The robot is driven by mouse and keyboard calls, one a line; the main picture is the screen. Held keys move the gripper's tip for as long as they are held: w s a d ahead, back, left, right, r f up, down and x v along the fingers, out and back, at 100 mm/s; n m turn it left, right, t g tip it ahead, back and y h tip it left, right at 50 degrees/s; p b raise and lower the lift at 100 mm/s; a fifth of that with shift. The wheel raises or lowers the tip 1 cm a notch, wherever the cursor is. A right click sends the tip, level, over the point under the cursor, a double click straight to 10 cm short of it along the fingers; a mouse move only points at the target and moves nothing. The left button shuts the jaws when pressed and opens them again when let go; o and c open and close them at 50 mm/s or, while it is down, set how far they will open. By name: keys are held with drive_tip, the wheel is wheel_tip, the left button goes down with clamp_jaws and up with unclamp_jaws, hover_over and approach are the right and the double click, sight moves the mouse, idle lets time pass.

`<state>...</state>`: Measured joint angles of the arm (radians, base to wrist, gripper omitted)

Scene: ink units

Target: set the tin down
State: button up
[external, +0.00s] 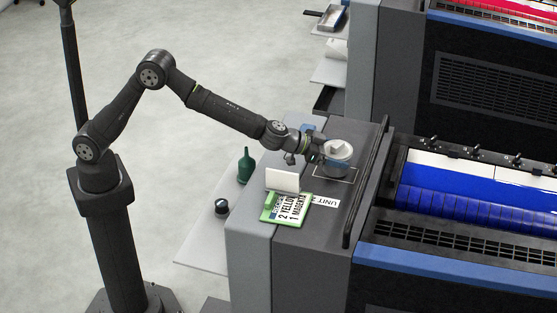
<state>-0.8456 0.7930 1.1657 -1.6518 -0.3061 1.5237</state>
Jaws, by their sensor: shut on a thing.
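My gripper partly hides the tin's left side. I cannot tell whether the tin's base touches the surface or is slightly above it.
A green card with print (286,208), a white upright card (283,180) and a "UNIT" label (325,202) are nearer. A green bottle (246,166) and a dark round knob-like item (221,207) stand on the left shelf. A dark rail (368,185) runs along the right.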

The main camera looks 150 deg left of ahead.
drive_tip(key=shift+f, duration=0.55)
drive_tip(key=shift+f, duration=0.15)
drive_tip(key=o, duration=1.4)
drive_tip(key=shift+f, duration=0.1)
drive_tip(key=shift+o, duration=0.2)
